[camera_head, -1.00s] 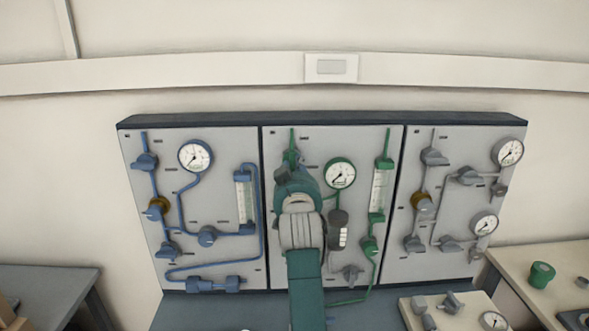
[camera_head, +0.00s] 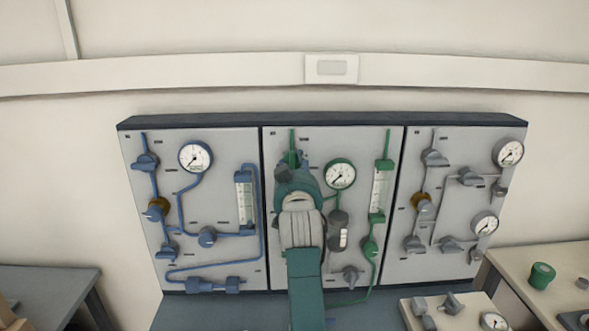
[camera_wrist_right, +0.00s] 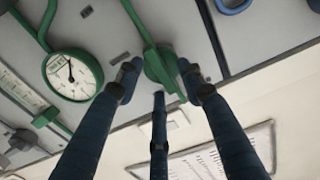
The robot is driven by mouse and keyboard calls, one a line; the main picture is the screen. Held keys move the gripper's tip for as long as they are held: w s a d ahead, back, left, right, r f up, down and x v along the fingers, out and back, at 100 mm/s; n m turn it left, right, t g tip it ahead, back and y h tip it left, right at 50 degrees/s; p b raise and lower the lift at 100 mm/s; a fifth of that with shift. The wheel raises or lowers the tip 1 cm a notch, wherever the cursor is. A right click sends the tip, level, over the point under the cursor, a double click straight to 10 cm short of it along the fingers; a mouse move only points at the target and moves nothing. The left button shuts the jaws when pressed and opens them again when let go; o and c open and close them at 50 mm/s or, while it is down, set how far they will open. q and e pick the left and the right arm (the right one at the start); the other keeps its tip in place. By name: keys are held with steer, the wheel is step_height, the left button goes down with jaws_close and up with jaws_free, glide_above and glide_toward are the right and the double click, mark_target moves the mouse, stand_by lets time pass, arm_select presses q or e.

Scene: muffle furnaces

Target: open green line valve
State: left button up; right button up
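The green line valve (camera_wrist_right: 160,68) is on a green pipe of the middle panel, left of the green-rimmed gauge (camera_head: 340,173). In the head view my right gripper (camera_head: 293,168) covers most of this valve. In the right wrist view its dark blue fingers (camera_wrist_right: 158,82) are spread, with the valve's green handle between the tips. The right-hand finger is very close to the handle or touching it; a gap shows on the other side. A third finger points up below the valve. My left gripper is out of view.
A blue-line panel (camera_head: 222,255) is on the left and a grey-line panel (camera_head: 395,268) on the right. A green flowmeter (camera_head: 379,190) and further knobs are on the middle panel. A bench with loose fittings (camera_head: 542,275) stands at the right.

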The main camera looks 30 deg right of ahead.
step_height(320, 180, up, 10)
steer(key=shift+f, duration=0.25)
stand_by(0.7)
